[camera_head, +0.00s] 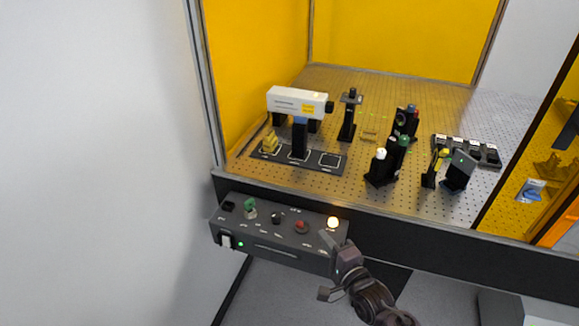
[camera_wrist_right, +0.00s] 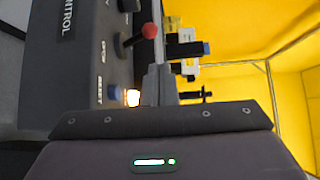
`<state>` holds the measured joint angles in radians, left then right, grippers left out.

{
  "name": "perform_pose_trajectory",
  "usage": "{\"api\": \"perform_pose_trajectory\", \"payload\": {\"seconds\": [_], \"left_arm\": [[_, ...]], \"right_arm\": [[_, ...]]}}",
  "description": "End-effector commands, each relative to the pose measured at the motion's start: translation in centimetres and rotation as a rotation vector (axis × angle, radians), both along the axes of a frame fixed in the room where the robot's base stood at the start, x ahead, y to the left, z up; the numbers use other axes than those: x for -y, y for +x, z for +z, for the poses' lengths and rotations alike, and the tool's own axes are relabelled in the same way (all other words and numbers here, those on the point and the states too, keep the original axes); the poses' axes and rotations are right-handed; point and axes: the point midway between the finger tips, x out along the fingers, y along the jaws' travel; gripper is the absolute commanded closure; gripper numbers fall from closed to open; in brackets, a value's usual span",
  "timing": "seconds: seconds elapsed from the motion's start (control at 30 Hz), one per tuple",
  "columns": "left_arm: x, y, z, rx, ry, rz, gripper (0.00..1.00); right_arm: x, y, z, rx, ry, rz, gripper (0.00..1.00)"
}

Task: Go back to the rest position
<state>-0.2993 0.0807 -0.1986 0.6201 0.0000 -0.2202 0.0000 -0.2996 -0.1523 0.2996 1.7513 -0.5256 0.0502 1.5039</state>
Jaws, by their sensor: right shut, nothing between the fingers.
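My right gripper (camera_head: 327,240) is shut and empty at the right end of the dark control box (camera_head: 268,256), just below the lit amber lamp (camera_head: 333,222) in the head view. I cannot tell whether its tips touch the box. In the right wrist view the closed fingers (camera_wrist_right: 159,82) point up the picture, beside the red knob (camera_wrist_right: 150,31) and the lamp (camera_wrist_right: 132,97). A blue button (camera_wrist_right: 114,93) by the word RESET shows there too. My left gripper is not in view.
The box hangs at the front edge of a perforated optical table (camera_head: 380,195). On the table stand a white laser unit (camera_head: 297,101), several black mounts and a black tray (camera_head: 466,138). Yellow panels and metal posts enclose it. A white wall (camera_head: 90,160) is at left.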

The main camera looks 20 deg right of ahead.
Motion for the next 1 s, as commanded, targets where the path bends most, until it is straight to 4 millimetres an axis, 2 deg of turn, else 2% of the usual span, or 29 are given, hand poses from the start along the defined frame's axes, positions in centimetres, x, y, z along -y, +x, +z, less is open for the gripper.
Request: {"api": "perform_pose_trajectory", "payload": {"seconds": [0.17, 0.27, 0.37, 0.5, 0.6, 0.8, 1.0], "left_arm": [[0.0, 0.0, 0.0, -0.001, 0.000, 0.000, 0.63], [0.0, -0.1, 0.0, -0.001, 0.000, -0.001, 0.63], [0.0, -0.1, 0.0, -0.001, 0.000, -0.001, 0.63], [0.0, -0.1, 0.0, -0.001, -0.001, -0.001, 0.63], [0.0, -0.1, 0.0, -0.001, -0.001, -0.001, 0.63], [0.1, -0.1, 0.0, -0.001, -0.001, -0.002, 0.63], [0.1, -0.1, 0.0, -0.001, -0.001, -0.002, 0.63]], "right_arm": [[-0.1, -0.1, -0.1, -0.027, -0.071, 0.008, 1.00], [-0.3, -0.6, -0.4, -0.099, -0.254, 0.034, 1.00], [-0.5, -1.9, -0.7, -0.210, -0.528, 0.095, 1.00], [-0.7, -5.2, -0.8, -0.381, -0.912, 0.243, 1.00], [-1.0, -8.0, -0.5, -0.477, -1.111, 0.375, 1.00], [-1.5, -12.5, 0.3, -0.587, -1.329, 0.603, 1.00], [-2.1, -16.4, 1.2, -0.643, -1.448, 0.806, 1.00]]}}
